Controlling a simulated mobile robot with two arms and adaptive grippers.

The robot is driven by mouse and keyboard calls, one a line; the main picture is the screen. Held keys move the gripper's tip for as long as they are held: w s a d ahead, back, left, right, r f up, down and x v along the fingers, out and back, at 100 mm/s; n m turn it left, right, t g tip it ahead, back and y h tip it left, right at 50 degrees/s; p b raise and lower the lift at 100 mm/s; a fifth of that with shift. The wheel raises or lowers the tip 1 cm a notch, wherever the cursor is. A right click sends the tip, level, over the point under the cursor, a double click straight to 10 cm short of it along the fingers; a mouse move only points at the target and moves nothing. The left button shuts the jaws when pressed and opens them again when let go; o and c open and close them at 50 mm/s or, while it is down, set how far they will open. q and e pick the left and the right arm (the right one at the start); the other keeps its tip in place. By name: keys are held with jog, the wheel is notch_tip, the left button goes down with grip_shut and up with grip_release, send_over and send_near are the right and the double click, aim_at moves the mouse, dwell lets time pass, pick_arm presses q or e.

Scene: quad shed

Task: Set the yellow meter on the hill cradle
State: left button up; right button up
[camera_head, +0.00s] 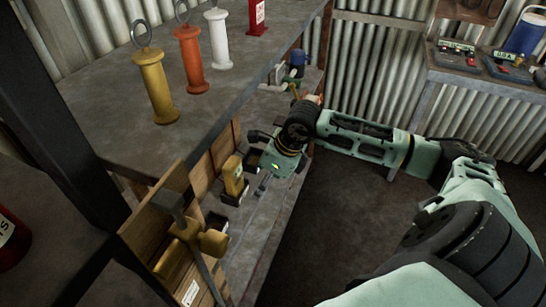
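A small upright yellow device (233,176), which looks like the yellow meter, stands at a dark base (234,197) on the lower shelf, against wooden boards. Another dark block (217,222) sits just nearer to me. I cannot read labels that would tell which holder is the hill cradle. My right gripper (257,162) reaches in from the right over the lower shelf, just right of the yellow device and apart from it. Its fingers look spread, with nothing visible between them. My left gripper is not in view.
The upper shelf (110,108) holds yellow (154,87), orange (190,60) and white (219,40) ringed cylinders and overhangs the lower shelf (265,225). A yellow-headed tool (205,242) stands at the near end. A side bench (480,80) is at right; the floor (340,215) between is clear.

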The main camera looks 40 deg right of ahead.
jog(key=shift+s+d+b, duration=0.15)
jog(key=shift+s+d, duration=0.2)
jog(key=shift+s, duration=0.25)
jog(key=shift+s+d+b, duration=0.15)
jog(key=shift+s+d, duration=0.15)
jog(key=shift+s, duration=0.25)
